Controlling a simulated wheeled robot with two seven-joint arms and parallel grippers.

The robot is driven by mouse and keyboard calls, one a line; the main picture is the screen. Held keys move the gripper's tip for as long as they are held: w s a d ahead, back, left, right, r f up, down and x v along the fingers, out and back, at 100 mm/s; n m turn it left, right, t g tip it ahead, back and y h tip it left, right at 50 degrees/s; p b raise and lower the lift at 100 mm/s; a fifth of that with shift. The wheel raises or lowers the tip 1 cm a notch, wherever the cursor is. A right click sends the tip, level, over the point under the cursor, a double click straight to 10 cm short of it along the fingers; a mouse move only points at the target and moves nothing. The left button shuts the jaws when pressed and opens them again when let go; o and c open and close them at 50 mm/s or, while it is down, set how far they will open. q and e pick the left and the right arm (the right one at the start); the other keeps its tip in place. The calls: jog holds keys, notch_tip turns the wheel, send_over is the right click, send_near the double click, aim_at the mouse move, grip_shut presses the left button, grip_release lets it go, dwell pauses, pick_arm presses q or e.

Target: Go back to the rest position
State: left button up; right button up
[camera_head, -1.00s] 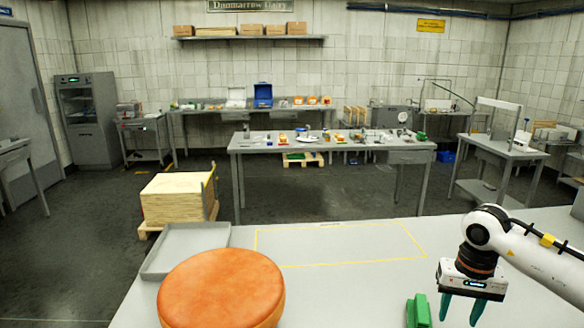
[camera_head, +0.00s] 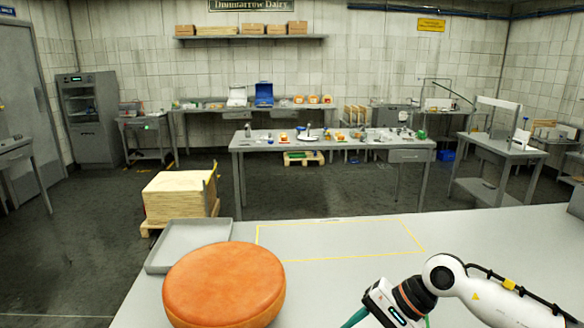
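My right gripper (camera_head: 372,319) is at the bottom edge, right of the cheese wheel and apart from it, tilted down to the left. One teal finger shows near the outer side of its palm, as when open; the fingertips are cut off by the frame and no held thing shows. The orange cheese wheel (camera_head: 224,284) lies flat on the near grey table (camera_head: 330,280), its lower edge cut off. A small green bit low beside my wrist is mostly hidden, perhaps the green block seen earlier. My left gripper is not in view.
A shallow grey tray (camera_head: 190,240) lies behind the cheese wheel at the table's left edge. A yellow outlined rectangle (camera_head: 340,221) on the table is empty. Beyond the table stand a pallet stack (camera_head: 178,196) and a cluttered workbench (camera_head: 330,147).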

jog(key=s+a+r+m+t+y, duration=0.3)
jog(key=a+r+m+t+y, duration=0.3)
jog(key=a+r+m+y, duration=0.65)
jog(key=w+d+f+m+t+h, duration=0.2)
jog(key=d+m+t+h, duration=0.3)
jog(key=m+t, duration=0.9)
jog(key=s+d+f+m+g+h, duration=0.15)
jog(key=d+f+m+h, duration=0.45)
jog(key=m, duration=0.6)
jog(key=w+d+f+m+g+h, duration=0.1)
jog(key=d+f+m+g+h, duration=0.3)
jog(key=m+h, duration=0.6)
jog(key=s+d+f+m+g, duration=0.3)
jog(key=s+f+m+g, duration=0.3)
jog(key=s+f+m, duration=0.45)
jog(key=s+d+f+m+g, duration=0.2)
jog(key=s+f+m+g, duration=0.4)
jog(key=s, duration=0.7)
notch_tip(320, 180, down, 27)
jog(key=n, duration=0.1)
jog(key=s+d+f+g, duration=0.1)
jog(key=s+d+f, duration=0.2)
jog(key=s+f, duration=1.3)
jog(key=shift+n+g, duration=0.3)
jog(key=shift+g, duration=0.05)
